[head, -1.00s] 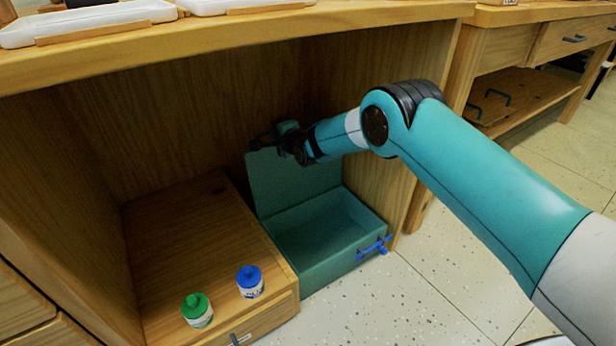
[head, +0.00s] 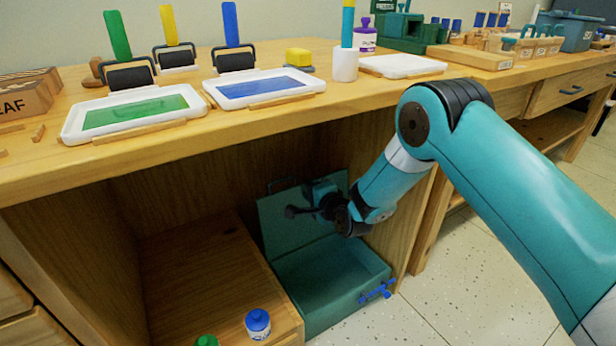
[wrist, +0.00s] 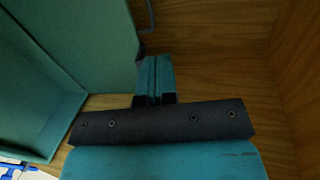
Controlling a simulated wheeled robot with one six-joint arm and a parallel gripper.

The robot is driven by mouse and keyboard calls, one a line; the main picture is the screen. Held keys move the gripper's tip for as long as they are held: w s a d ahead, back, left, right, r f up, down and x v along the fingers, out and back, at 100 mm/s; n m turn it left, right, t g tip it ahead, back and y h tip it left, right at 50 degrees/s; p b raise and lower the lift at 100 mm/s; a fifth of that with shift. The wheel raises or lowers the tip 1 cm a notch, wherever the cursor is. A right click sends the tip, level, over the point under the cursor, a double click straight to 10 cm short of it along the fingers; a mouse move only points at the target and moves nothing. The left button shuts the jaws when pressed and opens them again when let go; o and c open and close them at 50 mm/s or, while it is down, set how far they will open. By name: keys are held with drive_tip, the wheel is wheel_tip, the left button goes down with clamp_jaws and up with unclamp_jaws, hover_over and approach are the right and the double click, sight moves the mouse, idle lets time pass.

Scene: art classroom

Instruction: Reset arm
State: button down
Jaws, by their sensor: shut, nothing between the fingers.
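My arm reaches from the right into the open wooden bay under the bench. My gripper (head: 298,212) is in front of the raised lid of a green box (head: 338,288) and holds nothing. In the wrist view, my gripper (wrist: 154,68) has its fingers together, with the bay's wood wall beyond. The box stands open and empty on the floor of the bay, and its green lid and wall also show at the left of the wrist view (wrist: 95,45).
The bench top (head: 200,140) overhangs the bay. On it are a green tray (head: 70,132), a blue tray (head: 310,85), rollers and a white cup (head: 344,66). A blue-capped bottle (head: 258,326) and a green-capped bottle (head: 207,341) stand on the low wooden cabinet.

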drive_tip(key=s+d+r+n+g+h, duration=0.45)
drive_tip(key=s+d+r+n, duration=0.4)
drive_tip(key=d, duration=0.45)
drive_tip(key=s+d+r+n+g+h, duration=0.1)
drive_tip(key=s+d+r+g, duration=0.1)
drive_tip(key=s+d, duration=0.35)
drive_tip(key=s+d+r+n+g+h, duration=0.1)
drive_tip(key=s+d+r+g, duration=0.1)
drive_tip(key=s, duration=0.7)
drive_tip(key=s+d+r+n+g, duration=0.2)
drive_tip(key=s+d, duration=0.2)
drive_tip(key=s, duration=0.3)
drive_tip(key=s+a+r+n+g+y, duration=0.35)
drive_tip(key=s+a+r+n, duration=0.45)
drive_tip(key=s+a, duration=0.6)
wheel_tip(320, 180, up, 38)
drive_tip(key=w+m+p, duration=0.1)
drive_tip(key=p, duration=3.7)
drive_tip(key=shift+w+a, duration=0.25)
drive_tip(key=shift+w, duration=0.05)
